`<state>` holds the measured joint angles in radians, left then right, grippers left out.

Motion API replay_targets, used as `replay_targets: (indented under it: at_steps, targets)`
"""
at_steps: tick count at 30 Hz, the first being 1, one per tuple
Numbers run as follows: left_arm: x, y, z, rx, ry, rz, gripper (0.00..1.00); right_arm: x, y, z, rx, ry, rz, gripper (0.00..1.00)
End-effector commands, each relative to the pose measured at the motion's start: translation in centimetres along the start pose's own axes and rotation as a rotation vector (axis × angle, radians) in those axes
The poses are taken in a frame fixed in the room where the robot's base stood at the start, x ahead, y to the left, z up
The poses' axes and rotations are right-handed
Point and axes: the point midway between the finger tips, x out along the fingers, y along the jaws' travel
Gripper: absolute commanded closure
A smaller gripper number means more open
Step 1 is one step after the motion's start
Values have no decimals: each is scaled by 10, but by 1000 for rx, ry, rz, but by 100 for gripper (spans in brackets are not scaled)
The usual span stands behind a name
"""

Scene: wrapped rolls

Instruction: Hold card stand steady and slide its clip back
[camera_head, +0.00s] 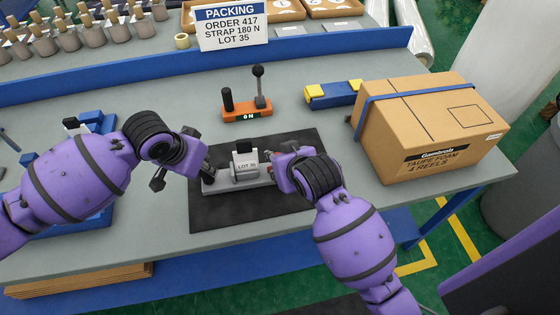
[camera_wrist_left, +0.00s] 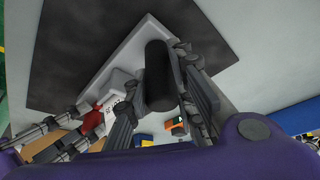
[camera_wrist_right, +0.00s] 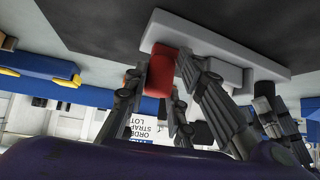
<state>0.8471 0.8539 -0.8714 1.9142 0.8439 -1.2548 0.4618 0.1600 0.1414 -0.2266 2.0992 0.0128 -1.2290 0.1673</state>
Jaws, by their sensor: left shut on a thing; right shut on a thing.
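The card stand (camera_head: 228,187), a grey base with a raised block reading LOT 35, sits on a black mat (camera_head: 235,216). My left gripper (camera_head: 207,169) is at its left end. In the left wrist view the fingers are closed around the stand's upright black post (camera_wrist_left: 157,75). My right gripper (camera_head: 275,164) is at its right end. In the right wrist view its fingers are closed on the red clip (camera_wrist_right: 161,66) above the pale base. In the head view the gripper mostly hides the clip.
An orange switch box (camera_head: 246,113) with a lever stands behind the mat. A strapped carton (camera_head: 430,125) is at the right, beside a blue-and-yellow tool (camera_head: 333,94). Blue holders (camera_head: 92,122) lie at the left. A packing sign (camera_head: 231,25) stands at the back.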

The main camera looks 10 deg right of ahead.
Motion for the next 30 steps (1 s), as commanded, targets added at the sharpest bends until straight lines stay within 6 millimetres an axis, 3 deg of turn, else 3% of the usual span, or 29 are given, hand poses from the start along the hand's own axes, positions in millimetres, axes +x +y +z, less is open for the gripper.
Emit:
replay_targets:
  at_steps: [13,14,18,30]
  targets:
    - [-1,0,-1,0,2,0,100,-1,5,0,2,1,1,100]
    - [-1,0,-1,0,2,0,100,-1,5,0,2,1,1,76]
    - [-1,0,-1,0,2,-1,100,-1,4,0,2,1,0,59]
    - [0,0,0,0,1,-1,100,-8,4,0,1,2,0,59]
